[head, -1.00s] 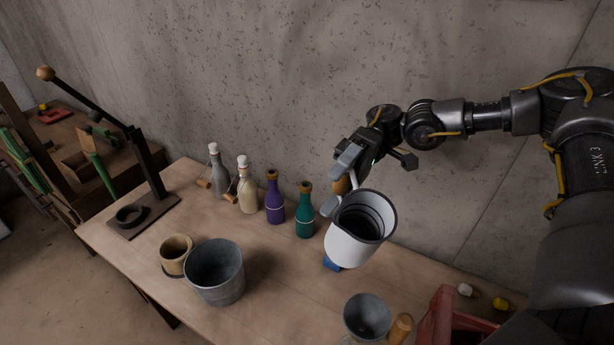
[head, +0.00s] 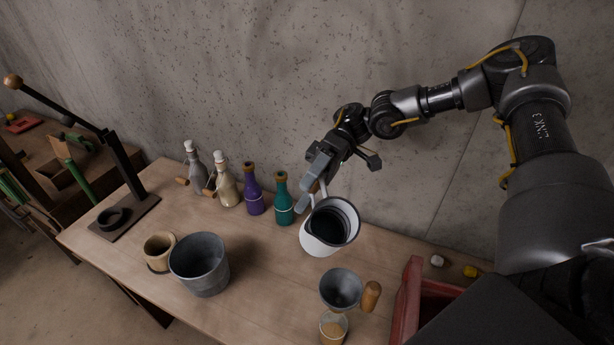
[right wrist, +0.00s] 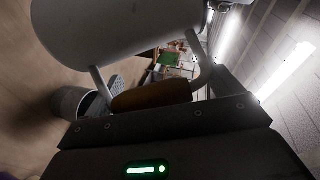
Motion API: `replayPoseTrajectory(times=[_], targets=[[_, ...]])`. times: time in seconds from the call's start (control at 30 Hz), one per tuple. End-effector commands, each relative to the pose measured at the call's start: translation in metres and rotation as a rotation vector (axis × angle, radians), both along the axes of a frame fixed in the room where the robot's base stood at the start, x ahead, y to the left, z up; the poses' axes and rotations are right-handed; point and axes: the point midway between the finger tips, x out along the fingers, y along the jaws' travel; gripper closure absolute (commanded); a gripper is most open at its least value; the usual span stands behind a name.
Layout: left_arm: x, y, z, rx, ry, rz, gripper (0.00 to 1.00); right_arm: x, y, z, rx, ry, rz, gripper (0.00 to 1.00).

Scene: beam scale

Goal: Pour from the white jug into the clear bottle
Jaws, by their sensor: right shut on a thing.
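The white jug (head: 316,243) has a dark inside and hangs in the air above the table. It is tilted, with its mouth towards the right front. My right gripper (head: 314,184) is shut on its wooden handle. In the right wrist view, the jug's white body (right wrist: 120,25) is at the top and the brown handle (right wrist: 152,96) lies across the jaws. A metal funnel (head: 342,290) is in front of the jug. Just below the funnel is a clear vessel (head: 333,328) with tan in it; I cannot tell whether it is the clear bottle. My left gripper is out of view.
A teal bottle (head: 283,205), a purple bottle (head: 254,195), a cream bottle (head: 227,188) and a grey bottle (head: 197,178) stand at the back. A grey bucket (head: 200,265) and a wooden cup (head: 159,252) are left. A red crate (head: 408,300) is at the right.

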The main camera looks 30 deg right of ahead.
Motion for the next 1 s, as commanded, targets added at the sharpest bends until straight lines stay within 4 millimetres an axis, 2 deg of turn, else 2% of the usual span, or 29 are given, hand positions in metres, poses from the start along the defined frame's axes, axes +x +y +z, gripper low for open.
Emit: replayPoseTrajectory(times=[0.2, 0.3, 0.7, 0.77, 1.0], targets=[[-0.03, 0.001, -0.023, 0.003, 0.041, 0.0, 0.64, -0.006, 0.003, -0.001, -0.049, -0.207, 0.004, 0.6], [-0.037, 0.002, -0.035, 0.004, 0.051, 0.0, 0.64, -0.009, 0.003, 0.0, -0.074, -0.31, 0.003, 0.6], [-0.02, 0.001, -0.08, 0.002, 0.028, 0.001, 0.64, -0.037, 0.01, 0.0, -0.16, -0.676, 0.002, 0.6], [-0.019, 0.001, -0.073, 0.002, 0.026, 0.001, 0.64, -0.036, 0.009, 0.005, -0.162, -0.671, 0.0, 0.6], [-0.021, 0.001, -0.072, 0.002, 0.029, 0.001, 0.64, -0.036, 0.009, 0.006, -0.161, -0.667, 0.001, 0.6]])
